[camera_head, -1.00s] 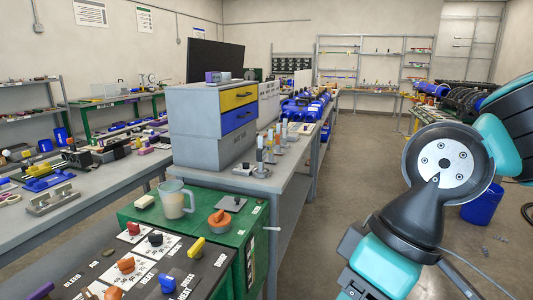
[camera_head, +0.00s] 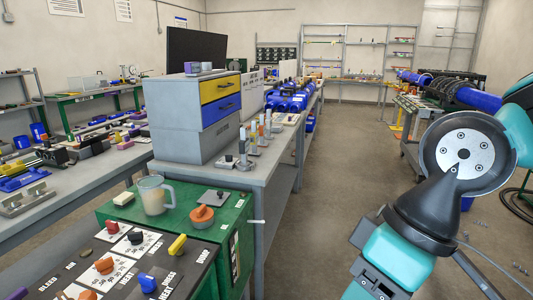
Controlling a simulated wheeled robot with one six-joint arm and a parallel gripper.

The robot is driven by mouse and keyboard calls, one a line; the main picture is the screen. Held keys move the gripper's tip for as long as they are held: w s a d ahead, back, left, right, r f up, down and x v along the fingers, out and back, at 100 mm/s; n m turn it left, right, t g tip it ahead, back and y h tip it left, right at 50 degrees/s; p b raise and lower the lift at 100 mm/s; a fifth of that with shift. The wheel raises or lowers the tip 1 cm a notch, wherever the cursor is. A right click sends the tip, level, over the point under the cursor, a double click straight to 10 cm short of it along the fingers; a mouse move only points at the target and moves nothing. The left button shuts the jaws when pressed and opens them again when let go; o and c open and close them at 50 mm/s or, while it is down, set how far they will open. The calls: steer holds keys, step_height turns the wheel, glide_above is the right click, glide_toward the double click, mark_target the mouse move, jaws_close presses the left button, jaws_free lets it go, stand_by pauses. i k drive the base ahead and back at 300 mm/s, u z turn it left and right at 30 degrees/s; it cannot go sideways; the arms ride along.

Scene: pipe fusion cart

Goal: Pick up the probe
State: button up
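I cannot single out the probe with certainty. Several small upright tools with grey bases and orange, white or blue upper parts stand in a row on the grey bench (camera_head: 283,150), to the right of the drawer cabinet; one of the nearest is a grey upright tool (camera_head: 244,153). They are too small to tell apart. My arm fills the right side of the picture, apart from the bench. Its lower end runs out at the bottom edge, and my gripper's fingers do not show.
A green cabinet (camera_head: 215,265) holds a clear jug (camera_head: 154,196), an orange knob on a grey base (camera_head: 202,216) and a dark control panel (camera_head: 112,262). A drawer cabinet (camera_head: 190,137) stands on the bench. The floor aisle (camera_head: 335,180) right of the bench is clear.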

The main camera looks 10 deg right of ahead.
mark_target(244, 144)
steer(key=z, duration=0.9)
steer(key=i, duration=3.75)
steer(key=u, duration=3.65)
